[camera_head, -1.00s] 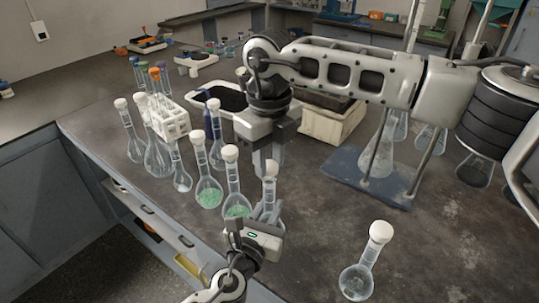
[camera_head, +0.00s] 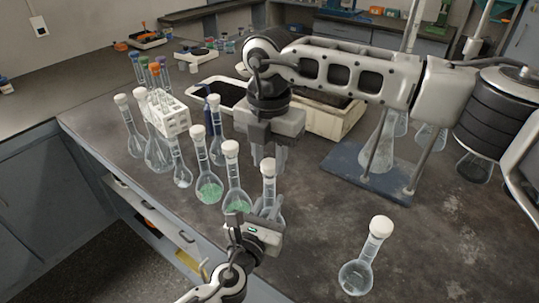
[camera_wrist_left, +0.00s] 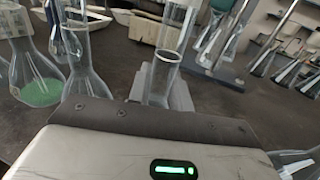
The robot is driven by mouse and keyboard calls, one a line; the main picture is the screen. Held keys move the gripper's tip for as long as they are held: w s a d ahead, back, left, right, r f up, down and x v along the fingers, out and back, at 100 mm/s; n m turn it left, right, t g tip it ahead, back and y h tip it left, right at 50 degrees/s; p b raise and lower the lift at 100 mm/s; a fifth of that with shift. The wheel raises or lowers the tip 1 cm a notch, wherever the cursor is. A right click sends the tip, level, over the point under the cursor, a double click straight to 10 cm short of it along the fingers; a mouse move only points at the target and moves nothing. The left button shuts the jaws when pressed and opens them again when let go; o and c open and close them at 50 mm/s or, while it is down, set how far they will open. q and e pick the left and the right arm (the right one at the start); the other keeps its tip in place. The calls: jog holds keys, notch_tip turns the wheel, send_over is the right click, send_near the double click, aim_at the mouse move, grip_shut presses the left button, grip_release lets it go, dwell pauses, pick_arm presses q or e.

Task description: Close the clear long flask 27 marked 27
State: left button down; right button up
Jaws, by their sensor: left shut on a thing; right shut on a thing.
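A clear long-necked flask (camera_head: 269,189) stands near the front edge of the bench. A white stopper (camera_head: 267,166) sits in line with the top of its neck. My left gripper (camera_head: 262,222) is shut on this flask from the front; its clear neck (camera_wrist_left: 168,62) rises behind the jaw in the left wrist view. My right gripper (camera_head: 266,164) reaches down from above and is shut at the white stopper. Its fingertips overlap the stopper, so the exact contact is hard to see. I cannot read any number on the flask.
Stoppered flasks with green contents (camera_head: 209,190) stand close on the left, beside a white tube rack (camera_head: 168,114). Another stoppered flask (camera_head: 357,276) stands alone at front right. A blue-based stand (camera_head: 372,180) is behind it. The bench between them is clear.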

jog(key=m, duration=0.7)
jog(key=shift+m, duration=0.4)
jog(key=m, duration=0.6)
jog(key=shift+m, duration=0.3)
jog(key=o, duration=0.9)
jog(key=shift+o, duration=0.2)
jog(key=shift+r, duration=2.2)
jog(key=shift+c, duration=0.4)
